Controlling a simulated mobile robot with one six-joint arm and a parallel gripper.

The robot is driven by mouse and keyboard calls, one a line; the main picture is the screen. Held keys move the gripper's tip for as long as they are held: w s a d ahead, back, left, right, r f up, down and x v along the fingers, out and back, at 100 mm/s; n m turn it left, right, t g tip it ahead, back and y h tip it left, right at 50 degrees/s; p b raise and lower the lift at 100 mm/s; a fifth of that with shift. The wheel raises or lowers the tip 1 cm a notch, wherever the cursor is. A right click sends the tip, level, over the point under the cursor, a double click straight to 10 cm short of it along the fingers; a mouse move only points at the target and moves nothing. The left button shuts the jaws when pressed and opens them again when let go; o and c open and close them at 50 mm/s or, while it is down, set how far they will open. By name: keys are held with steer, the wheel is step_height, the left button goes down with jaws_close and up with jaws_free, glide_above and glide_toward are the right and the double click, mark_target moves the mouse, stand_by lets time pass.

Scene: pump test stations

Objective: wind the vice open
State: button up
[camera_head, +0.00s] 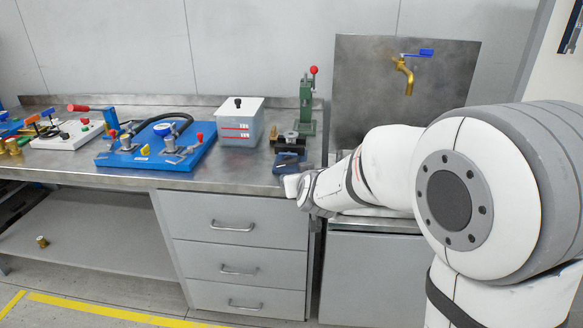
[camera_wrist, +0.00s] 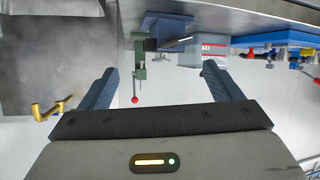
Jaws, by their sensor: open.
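The vice (camera_head: 289,162) is a small blue body at the front edge of the bench, with dark metal parts behind it. My arm's end is close to its front right and covers part of that area, so I cannot make out the winding handle. In the wrist view, which is upside down, a blue block that looks like the vice (camera_wrist: 168,24) is beyond the fingers, near the top. My gripper (camera_wrist: 160,75) is open, its two dark blue fingers wide apart with nothing held between them.
A green press with a red-knobbed lever (camera_head: 307,104) stands behind the vice. A brass tap (camera_head: 403,72) is on the right panel. Drawers (camera_head: 235,226) are below the bench.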

mark_target(287, 165)
steer(key=w+a+f+t+h+b, duration=0.3)
steer(key=w+a+f+t, duration=0.2)
steer(key=w+a+f, duration=0.1)
steer(key=w, duration=0.8)
steer(key=shift+d+r, duration=0.15)
steer(key=shift+c, duration=0.5)
